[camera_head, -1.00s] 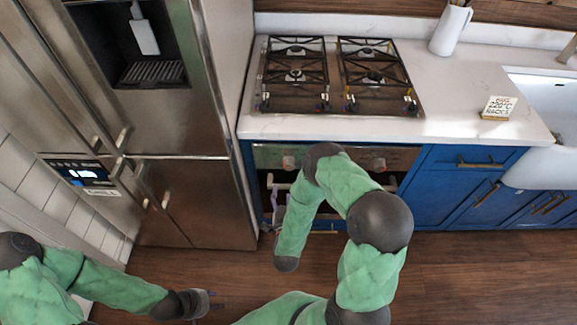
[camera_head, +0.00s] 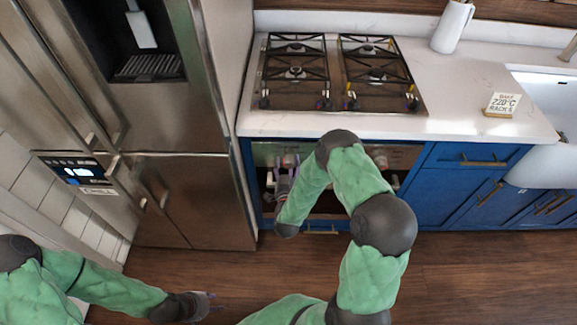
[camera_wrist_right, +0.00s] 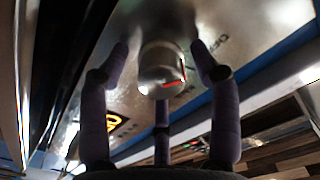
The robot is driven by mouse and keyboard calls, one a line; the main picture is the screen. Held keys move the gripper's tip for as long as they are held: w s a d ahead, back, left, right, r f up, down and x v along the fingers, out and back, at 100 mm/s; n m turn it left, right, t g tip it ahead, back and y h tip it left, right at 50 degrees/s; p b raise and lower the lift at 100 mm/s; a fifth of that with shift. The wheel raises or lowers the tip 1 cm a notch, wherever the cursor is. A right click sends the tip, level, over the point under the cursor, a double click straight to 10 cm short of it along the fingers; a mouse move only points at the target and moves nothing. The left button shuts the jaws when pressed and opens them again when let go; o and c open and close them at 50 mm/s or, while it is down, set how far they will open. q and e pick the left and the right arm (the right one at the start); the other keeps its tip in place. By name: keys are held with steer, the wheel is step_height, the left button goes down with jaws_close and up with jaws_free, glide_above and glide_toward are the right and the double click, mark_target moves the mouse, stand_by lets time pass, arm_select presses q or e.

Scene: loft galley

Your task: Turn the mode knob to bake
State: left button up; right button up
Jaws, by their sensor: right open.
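The oven front under the cooktop carries two round knobs. The left knob (camera_head: 291,160) is partly hidden by my right gripper (camera_head: 284,178), and the right knob (camera_head: 381,161) stands clear. In the right wrist view a silvery knob (camera_wrist_right: 161,70) with a red mark on its right side sits between the spread fingers of my right gripper (camera_wrist_right: 160,52). The fingers are open around it, and I see no firm contact.
A gas cooktop (camera_head: 335,75) sits on the white counter (camera_head: 450,110) above the oven. A small card (camera_head: 502,104) reading "220°C" and a white pitcher (camera_head: 452,27) stand on the counter. A steel fridge (camera_head: 200,200) is close on the left. The wooden floor (camera_head: 480,280) is clear.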

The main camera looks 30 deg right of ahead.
steer(key=shift+w, duration=0.1)
steer(key=c, duration=1.1)
steer(key=shift+c, duration=0.2)
steer(key=shift+m, duration=0.4)
steer(key=m+b, duration=0.1)
steer(key=m, duration=0.2)
steer(key=m+b, duration=0.2)
steer(key=m, duration=0.2)
steer(key=m+b, duration=0.1)
steer(key=m, duration=0.3)
steer(key=shift+f, duration=0.1)
steer(key=shift+m+b, duration=1)
steer(key=shift+m, duration=0.9)
